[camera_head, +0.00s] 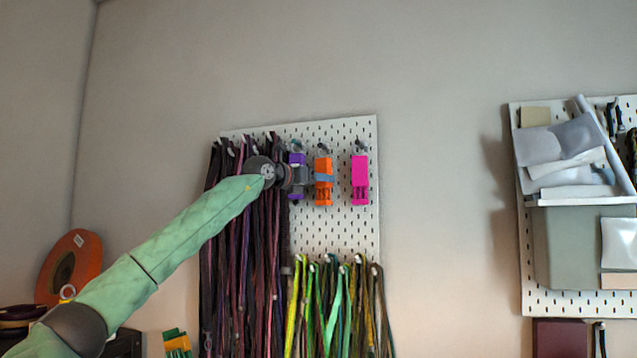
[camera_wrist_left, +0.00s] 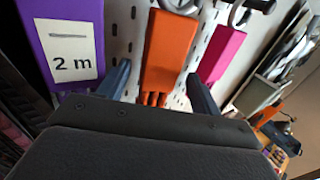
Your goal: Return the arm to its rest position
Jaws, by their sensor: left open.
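My left arm (camera_head: 170,245) reaches up from the lower left to the pegboard in the head view. My left gripper (camera_head: 322,178) is open at the orange holder (camera_head: 323,191), which hangs on the pegboard. In the left wrist view the two fingers of the left gripper (camera_wrist_left: 160,88) stand apart, one on each side of the orange holder (camera_wrist_left: 168,50). I cannot tell whether they touch it. My right gripper is not in view.
A purple holder (camera_head: 297,160) labelled "2 m" in the wrist view and a pink holder (camera_head: 360,180) hang beside the orange one. Dark cords (camera_head: 235,260) and green-yellow cords (camera_head: 335,300) hang on the pegboard (camera_head: 345,130). An orange spool (camera_head: 85,250) stands at left.

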